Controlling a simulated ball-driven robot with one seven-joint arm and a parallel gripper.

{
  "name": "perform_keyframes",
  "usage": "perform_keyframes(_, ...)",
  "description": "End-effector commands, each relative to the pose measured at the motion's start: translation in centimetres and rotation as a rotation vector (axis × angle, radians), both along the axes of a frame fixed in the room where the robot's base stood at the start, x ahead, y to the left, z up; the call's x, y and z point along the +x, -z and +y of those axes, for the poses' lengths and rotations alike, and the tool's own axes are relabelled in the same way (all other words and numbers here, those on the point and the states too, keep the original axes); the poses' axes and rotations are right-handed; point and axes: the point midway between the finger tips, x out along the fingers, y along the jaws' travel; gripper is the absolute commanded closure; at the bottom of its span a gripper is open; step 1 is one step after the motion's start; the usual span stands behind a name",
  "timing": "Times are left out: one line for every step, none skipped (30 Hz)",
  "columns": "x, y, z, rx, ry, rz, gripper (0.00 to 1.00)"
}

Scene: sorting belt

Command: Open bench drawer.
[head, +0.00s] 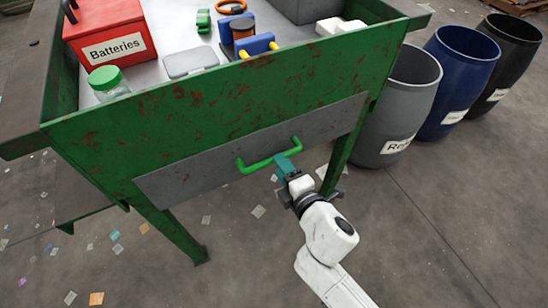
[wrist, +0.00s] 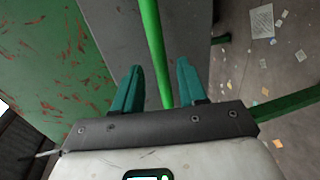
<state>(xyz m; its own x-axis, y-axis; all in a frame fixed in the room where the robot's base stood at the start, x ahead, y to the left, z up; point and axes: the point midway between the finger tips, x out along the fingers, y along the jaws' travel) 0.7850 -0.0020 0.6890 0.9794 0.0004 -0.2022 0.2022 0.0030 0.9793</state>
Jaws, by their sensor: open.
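The bench drawer has a flat grey front (head: 195,178) set under the green bench side, and it looks closed. A bright green bar handle (head: 262,163) is fixed across its middle. The drawer front also shows in the wrist view (wrist: 112,30) behind the handle.
The green bench (head: 225,100) carries a red batteries box (head: 105,32), a green-lidded jar (head: 107,82) and several small items. Grey (head: 395,110), blue (head: 460,80) and black (head: 508,60) barrels stand at the right. Scraps litter the floor; the floor in front is mostly clear.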

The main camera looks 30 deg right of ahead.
Motion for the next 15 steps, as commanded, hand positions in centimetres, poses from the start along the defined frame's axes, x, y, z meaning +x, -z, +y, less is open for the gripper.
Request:
perform_keyframes(0.9, 0.1, 0.1, 0.001, -0.001, -0.001, 0.58)
perform_keyframes(1.4, 0.2, 0.1, 0.001, -0.001, -0.001, 0.58)
perform_keyframes(1.9, 0.3, 0.0, 0.001, 0.0, -0.001, 0.58)
perform_keyframes(2.3, 0.4, 0.0, 0.001, 0.001, -0.001, 0.58)
perform_keyframes(2.7, 0.5, 0.0, 0.001, 0.001, 0.0, 0.58)
perform_keyframes(3.1, 0.6, 0.0, 0.002, 0.0, 0.0, 0.58)
perform_keyframes(3.3, 0.7, 0.0, 0.001, 0.0, 0.0, 0.58)
perform_keyframes(3.6, 0.7, 0.0, 0.001, 0.0, 0.0, 0.58)
perform_keyframes(3.8, 0.8, 0.0, 0.001, 0.0, 0.0, 0.58)
perform_keyframes(3.9, 0.8, 0.0, 0.001, 0.0, 0.0, 0.58)
perform_keyframes(4.0, 0.9, 0.0, 0.001, 0.0, 0.001, 0.58)
perform_keyframes(4.1, 0.9, 0.0, 0.001, 0.0, 0.001, 0.58)
perform_keyframes(4.2, 0.9, 0.0, 0.001, 0.0, 0.001, 0.58)
perform_keyframes(4.2, 0.9, 0.0, 0.001, 0.0, 0.001, 0.58)
perform_keyframes(4.3, 0.9, 0.0, 0.001, 0.0, 0.001, 0.58)
